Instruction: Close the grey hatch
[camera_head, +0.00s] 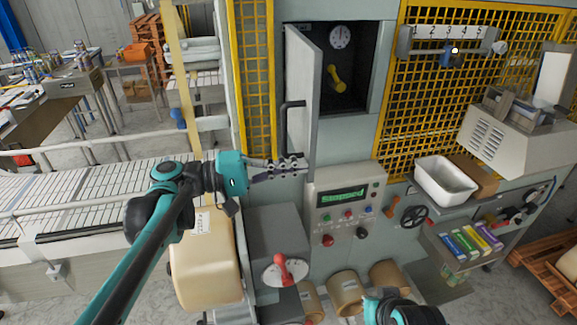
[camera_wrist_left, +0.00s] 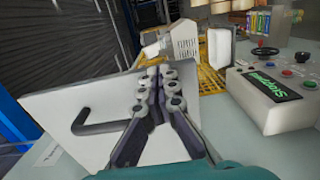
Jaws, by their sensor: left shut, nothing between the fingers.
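The grey hatch (camera_head: 303,85) stands open, swung out from a dark recess (camera_head: 360,85) in the machine's front. The recess holds a dial and a yellow handle. A black bar handle (camera_head: 288,125) is on the hatch panel. My left gripper (camera_head: 302,164) is shut and empty at the lower part of the hatch. In the left wrist view, the shut fingers (camera_wrist_left: 157,82) lie across the hatch panel (camera_wrist_left: 60,100), with its handle (camera_wrist_left: 95,120) to their left. I cannot tell whether they touch the panel. Only part of my right arm shows at the bottom edge.
A control box (camera_head: 345,205) with a green display sits below the recess, right of my left gripper. A grey box with a red lever (camera_head: 282,268) is lower down. A conveyor (camera_head: 80,195) runs at the left. Yellow mesh guards (camera_head: 400,130) flank the recess.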

